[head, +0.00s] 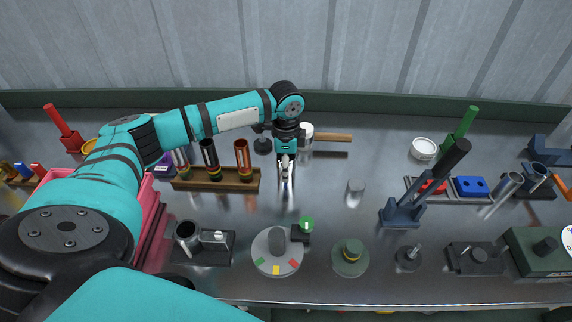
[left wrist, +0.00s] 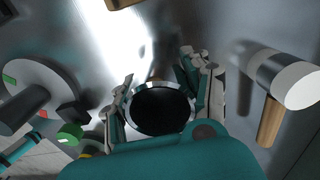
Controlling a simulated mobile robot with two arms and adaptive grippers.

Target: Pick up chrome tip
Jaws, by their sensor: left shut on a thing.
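My left gripper (head: 286,166) points down over the middle of the metal bench in the head view. In the left wrist view, the left gripper (left wrist: 160,100) is shut on a round tube with a shiny chrome rim and a dark opening, the chrome tip (left wrist: 190,102). One finger is on each side of it. In the head view the fingers mostly hide the tip, and I cannot tell whether it touches the bench. My right gripper is not in view.
A wooden rack (head: 216,184) with several tubes stands left of the gripper. A mallet (head: 332,137) lies behind it to the right. A round grey fixture (head: 262,262) with coloured marks is in front.

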